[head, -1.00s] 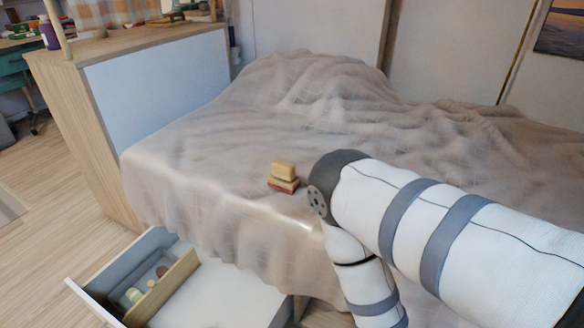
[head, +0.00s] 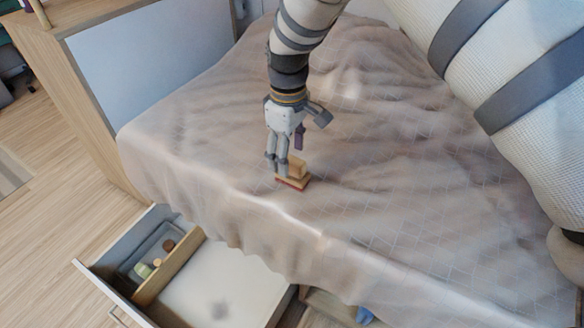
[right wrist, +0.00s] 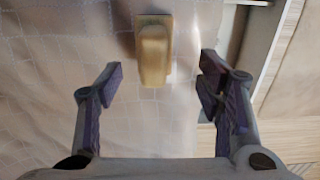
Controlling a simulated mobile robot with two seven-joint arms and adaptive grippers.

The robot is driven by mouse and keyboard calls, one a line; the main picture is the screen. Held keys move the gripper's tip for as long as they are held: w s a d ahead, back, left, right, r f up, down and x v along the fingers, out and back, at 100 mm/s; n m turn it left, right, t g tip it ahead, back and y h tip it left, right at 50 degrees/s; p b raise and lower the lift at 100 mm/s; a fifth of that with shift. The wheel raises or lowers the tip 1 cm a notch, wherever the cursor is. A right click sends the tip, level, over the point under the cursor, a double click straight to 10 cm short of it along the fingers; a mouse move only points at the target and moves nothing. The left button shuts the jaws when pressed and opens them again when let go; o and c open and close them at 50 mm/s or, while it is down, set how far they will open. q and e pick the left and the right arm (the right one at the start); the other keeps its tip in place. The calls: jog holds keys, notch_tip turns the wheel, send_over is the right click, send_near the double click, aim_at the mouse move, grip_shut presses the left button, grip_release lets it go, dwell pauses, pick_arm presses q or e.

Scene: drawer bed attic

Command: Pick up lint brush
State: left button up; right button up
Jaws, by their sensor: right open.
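The lint brush (head: 294,174) lies on the bed cover near its front edge, with a wooden block-like handle on top and a reddish layer at its base. My right gripper (head: 285,158) is above and just beside it in the head view, fingers pointing down. In the right wrist view the brush (right wrist: 153,52) is ahead of the open fingers (right wrist: 160,82), between their lines and a little left of centre. Nothing is between the fingertips. The left gripper is not in view.
The bed (head: 400,190) has a rumpled beige cover. An open drawer (head: 225,285) below its front edge holds a tray with small items behind a wooden divider. A wooden cabinet with a pale panel (head: 150,60) stands at the left.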

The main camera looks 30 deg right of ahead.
aim_at(293, 172)
jog(key=f, duration=0.5)
jog(key=shift+s+d+f, duration=0.15)
jog(key=shift+d+f, duration=0.2)
jog(key=shift+d, duration=0.05)
jog(key=shift+f, duration=0.4)
jog(key=c, duration=1.3)
